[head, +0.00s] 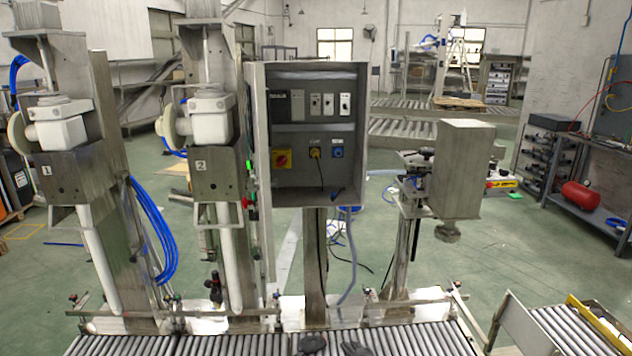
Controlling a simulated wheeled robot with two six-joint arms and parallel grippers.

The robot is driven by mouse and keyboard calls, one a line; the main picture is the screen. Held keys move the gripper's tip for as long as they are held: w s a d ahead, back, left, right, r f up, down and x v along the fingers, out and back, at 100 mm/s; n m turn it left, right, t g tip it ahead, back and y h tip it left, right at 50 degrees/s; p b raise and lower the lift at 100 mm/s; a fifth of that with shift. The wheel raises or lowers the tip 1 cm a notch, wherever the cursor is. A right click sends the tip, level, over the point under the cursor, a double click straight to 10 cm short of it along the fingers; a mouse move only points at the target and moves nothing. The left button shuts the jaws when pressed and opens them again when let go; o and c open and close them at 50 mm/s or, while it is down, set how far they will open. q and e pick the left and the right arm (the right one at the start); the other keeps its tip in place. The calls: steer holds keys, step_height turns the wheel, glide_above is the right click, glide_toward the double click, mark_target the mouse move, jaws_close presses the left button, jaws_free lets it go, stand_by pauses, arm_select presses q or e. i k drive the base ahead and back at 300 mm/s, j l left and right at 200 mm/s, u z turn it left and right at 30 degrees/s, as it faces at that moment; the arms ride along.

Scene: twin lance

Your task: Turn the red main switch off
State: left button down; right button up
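The red main switch (282,159) is a red rotary knob on a yellow square plate. It sits at the lower left inside the open grey control cabinet (362,130), in the middle of the head view. The knob is too small for me to read its position. Two dark shapes at the bottom edge, over the rollers, look like the tips of my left gripper (311,343) and my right gripper (356,348). Both are cut off by the frame, far below and apart from the switch. Their fingers cannot be made out.
A yellow-and-black socket (315,152) and a blue socket (337,152) sit right of the switch. The cabinet's open door (256,130) stands at its left. Lance columns 1 (60,170) and 2 (215,170) rise farther left. A roller conveyor (250,345) crosses the front.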

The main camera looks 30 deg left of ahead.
mark_target(282, 160)
steer(key=k+u, duration=0.15)
steer(key=u, duration=0.9)
steer(key=i, duration=0.15)
